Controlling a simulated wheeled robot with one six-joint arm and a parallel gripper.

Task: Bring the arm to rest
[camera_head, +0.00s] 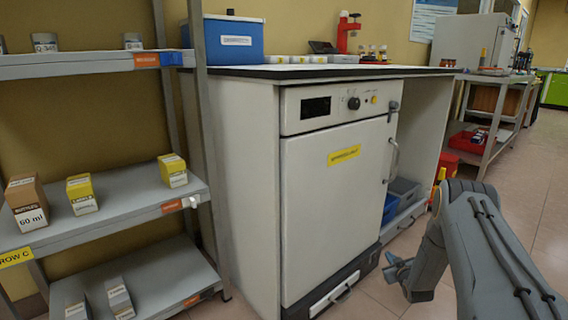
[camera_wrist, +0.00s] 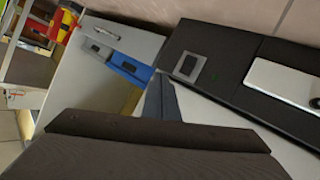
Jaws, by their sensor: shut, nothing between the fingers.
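My arm reaches in from the right in the camera_head view, folded at its elbow. My gripper (camera_head: 391,269) is at the arm's low end, in front of the white cabinet's lower right corner. It is small in that view, and I see nothing held in it. It hangs clear of the shelf and worktop.
A white cabinet (camera_head: 340,215) with a yellow label stands ahead, under a worktop (camera_head: 300,72). A grey shelf (camera_head: 130,220) with small boxes is at left. Blue and grey bins (camera_head: 403,190) sit in the open bay. Floor (camera_head: 520,200) shows at right.

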